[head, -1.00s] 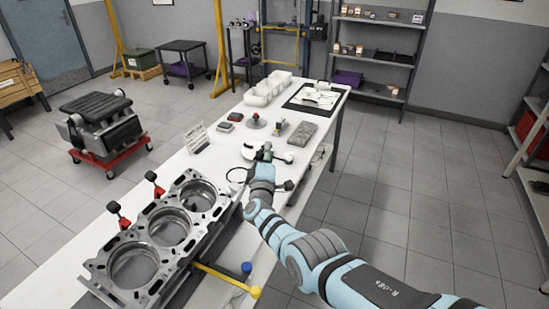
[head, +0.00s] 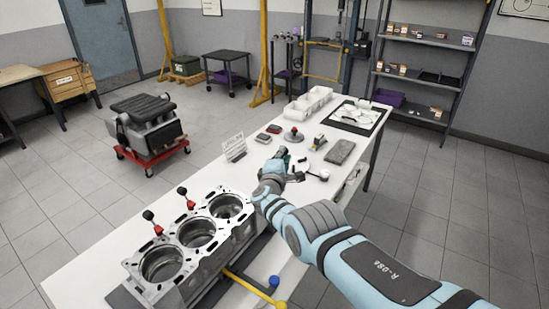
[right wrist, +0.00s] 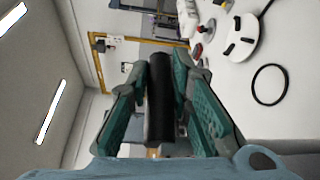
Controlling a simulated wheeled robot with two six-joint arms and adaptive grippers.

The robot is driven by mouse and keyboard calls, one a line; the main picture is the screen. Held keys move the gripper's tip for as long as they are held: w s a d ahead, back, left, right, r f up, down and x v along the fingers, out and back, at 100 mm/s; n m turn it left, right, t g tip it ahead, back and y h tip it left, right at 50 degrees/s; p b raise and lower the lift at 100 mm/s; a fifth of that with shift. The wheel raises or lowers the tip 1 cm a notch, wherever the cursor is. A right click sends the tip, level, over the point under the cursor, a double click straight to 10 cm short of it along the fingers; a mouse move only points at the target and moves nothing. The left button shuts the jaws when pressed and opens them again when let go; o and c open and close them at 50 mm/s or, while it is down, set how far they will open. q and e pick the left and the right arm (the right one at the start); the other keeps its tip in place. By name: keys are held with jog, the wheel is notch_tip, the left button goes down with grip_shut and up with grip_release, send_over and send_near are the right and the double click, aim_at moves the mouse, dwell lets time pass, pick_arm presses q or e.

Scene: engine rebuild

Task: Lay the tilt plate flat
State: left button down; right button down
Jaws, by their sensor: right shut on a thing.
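The engine block (head: 208,250), with three open bores, stands at the near end of the white bench. A dark plate (head: 127,298), which I take for the tilt plate, shows partly under it; its angle is hard to tell. A lever with a yellow ball (head: 281,305) and a blue knob (head: 274,281) stick out at the block's right side. My right gripper (head: 283,154) is beyond the block, over the bench. In the right wrist view its teal fingers are shut on a black cylinder (right wrist: 161,100). My left gripper is not in view.
Two black-knobbed, red-collared levers (head: 183,191) stand up along the block's left side. A white slotted disc (right wrist: 240,35) and a black ring (right wrist: 270,85) lie near the gripper. A grey block (head: 340,151), a sign (head: 234,148) and white bins (head: 308,103) stand farther back.

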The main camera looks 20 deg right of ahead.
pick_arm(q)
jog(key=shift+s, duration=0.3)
pick_arm(e)
jog(key=shift+w+a+f, duration=0.1)
jog(key=shift+a+f, duration=0.05)
jog(key=shift+a, duration=0.2)
jog(key=c, duration=1.4)
grip_release()
jog(key=shift+c, duration=0.2)
jog(key=shift+w, duration=0.1)
